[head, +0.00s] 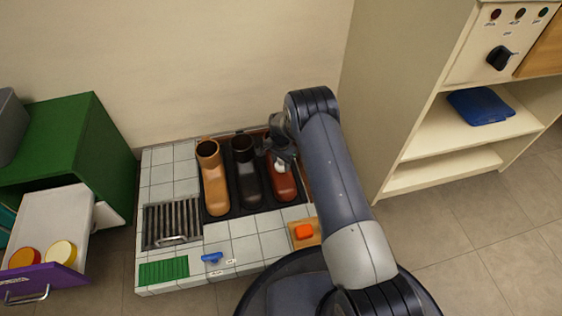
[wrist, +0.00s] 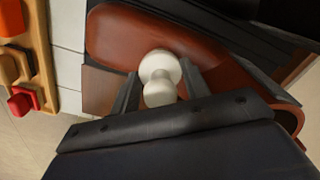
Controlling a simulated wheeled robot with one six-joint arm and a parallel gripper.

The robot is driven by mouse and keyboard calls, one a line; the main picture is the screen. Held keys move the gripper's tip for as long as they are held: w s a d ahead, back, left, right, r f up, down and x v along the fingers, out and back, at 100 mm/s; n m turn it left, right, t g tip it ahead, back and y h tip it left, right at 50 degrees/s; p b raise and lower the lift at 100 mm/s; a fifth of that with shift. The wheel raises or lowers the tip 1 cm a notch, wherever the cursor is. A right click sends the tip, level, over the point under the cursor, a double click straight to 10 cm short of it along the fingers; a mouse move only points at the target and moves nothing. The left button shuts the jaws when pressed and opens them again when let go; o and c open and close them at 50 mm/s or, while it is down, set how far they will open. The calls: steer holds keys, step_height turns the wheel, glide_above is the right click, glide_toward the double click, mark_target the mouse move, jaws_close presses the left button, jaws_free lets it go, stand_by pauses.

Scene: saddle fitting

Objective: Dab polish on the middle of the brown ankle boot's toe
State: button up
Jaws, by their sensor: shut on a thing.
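A reddish-brown boot (head: 284,189) stands at the right end of a row of three boots on a dark tray. In the wrist view its rounded toe (wrist: 112,35) fills the top left. My gripper (head: 279,160) is above this boot. In the wrist view my gripper (wrist: 160,90) is shut on a white, round-ended dabber (wrist: 159,66). The dabber lies over the boot's upper, back from the toe's tip; I cannot tell whether it touches. A tan boot (head: 214,184) and a black boot (head: 246,178) stand to the left. My gripper and arm hide part of the reddish-brown boot's shaft.
A wooden block with an orange piece (head: 304,231) lies at the tiled platform's front right. A metal grate (head: 172,222), green pad (head: 164,271) and blue handle (head: 212,257) are left. An open drawer (head: 50,225) holds two round tins. A cream shelf unit (head: 425,120) stands close right.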

steer(key=shift+f, duration=0.5)
